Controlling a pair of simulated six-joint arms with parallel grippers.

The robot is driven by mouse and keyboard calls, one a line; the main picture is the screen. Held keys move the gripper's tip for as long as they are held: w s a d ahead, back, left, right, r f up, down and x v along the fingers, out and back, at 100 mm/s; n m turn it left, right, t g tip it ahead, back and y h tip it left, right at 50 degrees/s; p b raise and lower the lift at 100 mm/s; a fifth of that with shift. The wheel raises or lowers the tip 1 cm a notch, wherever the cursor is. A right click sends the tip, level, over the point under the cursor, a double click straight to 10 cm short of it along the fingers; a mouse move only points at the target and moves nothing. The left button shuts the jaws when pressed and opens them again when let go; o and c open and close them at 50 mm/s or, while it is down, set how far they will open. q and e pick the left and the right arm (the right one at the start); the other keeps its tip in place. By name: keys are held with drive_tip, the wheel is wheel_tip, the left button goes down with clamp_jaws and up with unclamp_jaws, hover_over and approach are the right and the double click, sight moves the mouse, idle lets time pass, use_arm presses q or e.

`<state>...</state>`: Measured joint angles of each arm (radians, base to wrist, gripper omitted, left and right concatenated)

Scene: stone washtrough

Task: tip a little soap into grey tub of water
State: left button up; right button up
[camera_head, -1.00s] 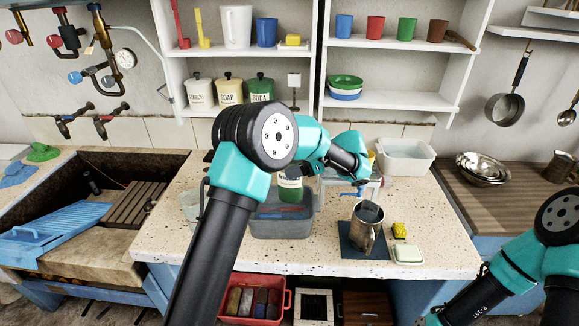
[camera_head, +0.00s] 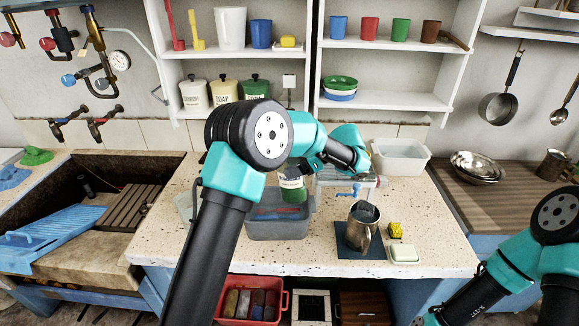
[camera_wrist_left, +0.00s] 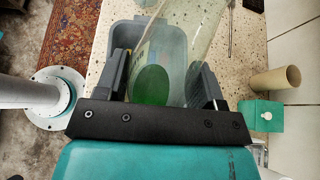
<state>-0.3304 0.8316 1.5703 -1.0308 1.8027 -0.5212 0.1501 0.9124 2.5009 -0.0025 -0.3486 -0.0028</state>
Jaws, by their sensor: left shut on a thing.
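My left gripper (camera_head: 312,168) is shut on a clear bottle (camera_head: 292,183) with a pale label and green contents low in it. The bottle is above the grey tub (camera_head: 277,230), near its back edge. It looks close to upright, though its exact tilt is hard to tell. In the left wrist view the bottle (camera_wrist_left: 158,62) sits between the jaws (camera_wrist_left: 165,85), its green contents showing, with the tub (camera_wrist_left: 122,38) behind it. The tub holds water with red and blue shapes in it. My right arm shows at the lower right, its gripper out of frame.
A metal jug (camera_head: 361,228) stands on a dark blue mat (camera_head: 350,250), right of the tub. A yellow item (camera_head: 395,230) and a pale soap dish (camera_head: 404,253) are beside it. A white basin (camera_head: 400,160) stands behind. The sink (camera_head: 100,205) is at left.

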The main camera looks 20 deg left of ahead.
use_arm(q)
drive_tip(key=shift+w+d+r+t+h, duration=0.15)
drive_tip(key=shift+d+t+h, duration=0.05)
drive_tip(key=shift+d+h, duration=0.3)
drive_tip(key=shift+w+d+r+t+h, duration=0.1)
drive_tip(key=shift+w+d+t+h, duration=0.1)
drive_tip(key=shift+d+h, duration=0.25)
drive_tip(key=shift+w+d+f+t+h, duration=0.15)
drive_tip(key=shift+d+h, duration=0.2)
drive_tip(key=shift+h, duration=0.25)
drive_tip(key=shift+w+d+t+h, duration=0.15)
drive_tip(key=shift+d+h, duration=0.2)
drive_tip(key=shift+h, duration=0.2)
drive_tip(key=shift+s, duration=0.1)
drive_tip(key=shift+d+f+h, duration=0.1)
drive_tip(key=shift+d+h, duration=0.05)
drive_tip(key=shift+h, duration=0.15)
drive_tip(key=shift+d+f+h, duration=0.1)
drive_tip(key=shift+d+h, duration=0.1)
drive_tip(key=shift+h, duration=0.1)
drive_tip(key=shift+w+d+f+t+h, duration=0.25)
drive_tip(key=shift+d+f+t+h, duration=0.2)
drive_tip(key=shift+h, duration=0.35)
idle(1.3)
drive_tip(key=shift+d+f, duration=0.1)
idle(0.6)
